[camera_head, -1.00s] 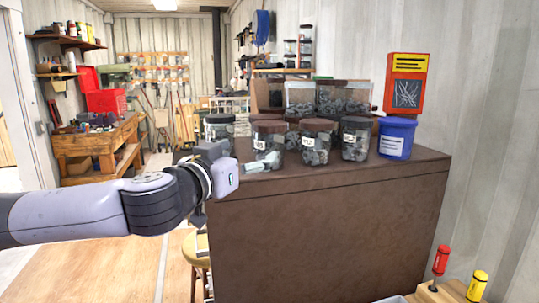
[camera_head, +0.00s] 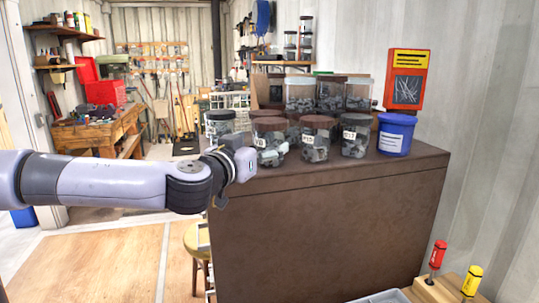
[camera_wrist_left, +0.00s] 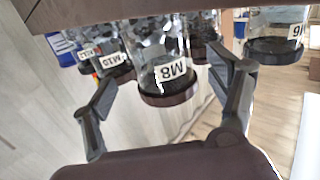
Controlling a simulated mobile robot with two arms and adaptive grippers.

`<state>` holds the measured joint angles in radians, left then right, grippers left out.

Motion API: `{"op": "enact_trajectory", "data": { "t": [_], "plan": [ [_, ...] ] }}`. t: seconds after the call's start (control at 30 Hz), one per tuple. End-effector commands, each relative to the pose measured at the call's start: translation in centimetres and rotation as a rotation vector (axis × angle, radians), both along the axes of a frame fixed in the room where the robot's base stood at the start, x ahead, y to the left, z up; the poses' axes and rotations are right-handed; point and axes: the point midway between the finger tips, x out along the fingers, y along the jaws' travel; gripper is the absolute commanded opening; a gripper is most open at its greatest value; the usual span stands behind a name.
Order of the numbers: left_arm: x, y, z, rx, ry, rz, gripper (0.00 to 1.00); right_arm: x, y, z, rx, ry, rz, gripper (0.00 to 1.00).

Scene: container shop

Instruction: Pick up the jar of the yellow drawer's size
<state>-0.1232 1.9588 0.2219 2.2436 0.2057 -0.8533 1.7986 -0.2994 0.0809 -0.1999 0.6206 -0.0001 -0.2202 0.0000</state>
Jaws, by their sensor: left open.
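A clear jar with a brown lid, labelled M8 in the left wrist view (camera_wrist_left: 165,55), holds grey metal parts and stands at the front of the brown cabinet; it shows in the head view (camera_head: 270,138). Similar jars stand beside it: M10 (camera_head: 316,137), one to its right (camera_head: 355,136), and a dark-lidded one to its left (camera_head: 219,124). My left gripper (camera_head: 262,158) is open in front of the M8 jar. In the wrist view, which is upside down, its fingers (camera_wrist_left: 163,72) lie either side of that jar; I see no clear contact. No yellow drawer shows.
The brown cabinet (camera_head: 320,225) fills the middle. Behind the front jars are clear bins (camera_head: 300,94). Screwdrivers (camera_head: 437,255) stand in a wooden block at lower right. A stool (camera_head: 193,240) is left of the cabinet.

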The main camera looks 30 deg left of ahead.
Motion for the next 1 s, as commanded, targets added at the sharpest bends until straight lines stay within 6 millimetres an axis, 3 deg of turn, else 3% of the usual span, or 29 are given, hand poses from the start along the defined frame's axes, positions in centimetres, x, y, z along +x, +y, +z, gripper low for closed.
{"op": "enact_trajectory", "data": {
  "t": [0.1, 0.3, 0.67, 1.0],
  "plan": [
    [1.5, 0.4, 0.2, 0.004, 0.006, 0.002, 0.80, 0.0, 0.1, 1.2, 0.002, 0.000, -0.001, 0.30],
    [3.4, 0.8, 0.0, 0.003, 0.003, 0.002, 0.80, -0.1, 0.3, 1.8, 0.003, 0.001, -0.001, 0.30],
    [3.9, 0.8, -0.1, 0.000, 0.000, 0.000, 0.80, -0.1, 0.2, 1.8, 0.003, 0.001, -0.001, 0.30],
    [3.9, 0.8, -0.1, 0.000, 0.001, 0.000, 0.58, -0.1, 0.2, 1.8, 0.003, 0.002, -0.001, 0.30]
  ]
}}
